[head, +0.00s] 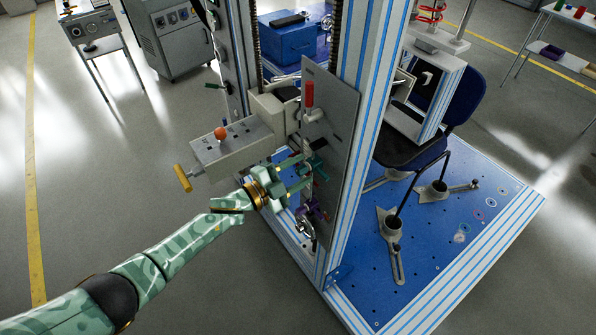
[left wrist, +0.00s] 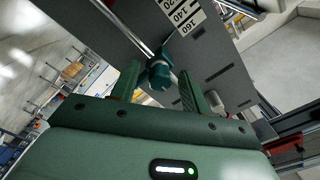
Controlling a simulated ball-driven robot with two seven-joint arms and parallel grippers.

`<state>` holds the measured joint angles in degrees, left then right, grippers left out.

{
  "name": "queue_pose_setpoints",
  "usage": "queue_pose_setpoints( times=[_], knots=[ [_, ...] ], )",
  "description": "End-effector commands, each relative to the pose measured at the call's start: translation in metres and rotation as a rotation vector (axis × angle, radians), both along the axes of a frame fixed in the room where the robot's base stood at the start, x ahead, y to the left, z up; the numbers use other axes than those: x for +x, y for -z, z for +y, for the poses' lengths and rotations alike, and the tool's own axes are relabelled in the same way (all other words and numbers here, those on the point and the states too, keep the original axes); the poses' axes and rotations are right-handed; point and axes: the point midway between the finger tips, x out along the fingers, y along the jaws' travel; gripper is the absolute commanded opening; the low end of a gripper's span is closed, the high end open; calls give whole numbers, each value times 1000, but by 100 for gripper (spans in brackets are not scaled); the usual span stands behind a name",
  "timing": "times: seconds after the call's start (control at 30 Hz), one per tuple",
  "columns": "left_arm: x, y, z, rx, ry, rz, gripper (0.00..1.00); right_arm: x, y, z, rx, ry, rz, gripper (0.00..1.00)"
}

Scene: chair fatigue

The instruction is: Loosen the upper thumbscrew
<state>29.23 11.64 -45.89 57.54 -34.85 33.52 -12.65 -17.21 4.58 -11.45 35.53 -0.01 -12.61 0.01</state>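The upper thumbscrew, a teal lobed knob (head: 316,164), sits on the grey upright plate (head: 334,120) of the test frame. It also shows in the left wrist view (left wrist: 160,74), on a metal rod. My left gripper (head: 303,171) is open in front of it. In the left wrist view the two green fingers (left wrist: 159,78) stand on either side of the knob, with gaps visible on both sides. A purple lower thumbscrew (head: 309,211) sits below the teal one. My right gripper is not in view.
A grey control box (head: 232,143) with an orange button and a yellow-handled lever stands left of the plate. A red handle (head: 310,94) is above the thumbscrews. A blue-striped column (head: 365,110) rises just right of the plate. A dark chair (head: 455,105) stands on the blue base (head: 440,235).

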Motion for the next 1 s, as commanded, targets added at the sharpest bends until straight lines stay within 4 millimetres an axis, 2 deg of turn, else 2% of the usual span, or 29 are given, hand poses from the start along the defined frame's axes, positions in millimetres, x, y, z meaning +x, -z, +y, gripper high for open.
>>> queue_pose_setpoints(
  times=[0.33, 0.47, 0.57, 1.0],
  knots=[
    [0, 0, 0, 1, 1, -1, 45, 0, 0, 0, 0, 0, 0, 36],
    [-4, 0, 5, 2, 0, 0, 45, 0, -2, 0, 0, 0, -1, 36],
    [-13, 0, 19, 3, 0, 0, 45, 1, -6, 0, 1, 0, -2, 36],
    [-80, 1, 109, 2, 1, 2, 45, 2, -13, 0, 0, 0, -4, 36]
  ],
)
